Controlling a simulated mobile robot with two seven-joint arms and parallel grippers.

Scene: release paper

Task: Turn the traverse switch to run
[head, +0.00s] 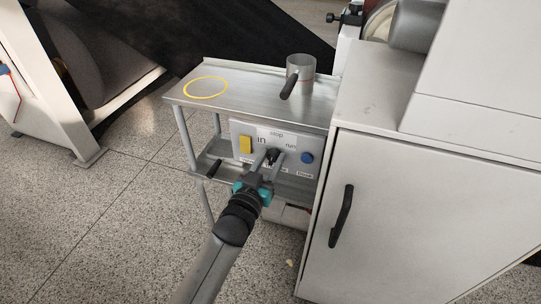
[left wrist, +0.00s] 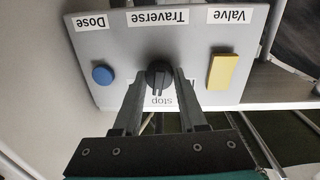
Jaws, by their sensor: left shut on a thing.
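The traverse switch (head: 272,154) is a black knob in the middle of a grey control panel (head: 238,131). The panel's labels read "in" at left, "stop" above and "run" at right. In the left wrist view, which shows the panel upside down, the knob (left wrist: 158,74) sits under the "Traverse" label, and its raised bar appears to point to "stop". My left gripper (head: 269,160) is shut on the knob, with one finger on each side of it, as the left wrist view also shows (left wrist: 159,82). My right gripper is not in view.
A yellow valve switch (head: 246,145) and a blue dose button (head: 307,157) flank the knob. A metal cup (head: 301,67) stands on the shelf (head: 250,92) above, beside a yellow ring (head: 205,88). A white cabinet (head: 400,210) stands close at right.

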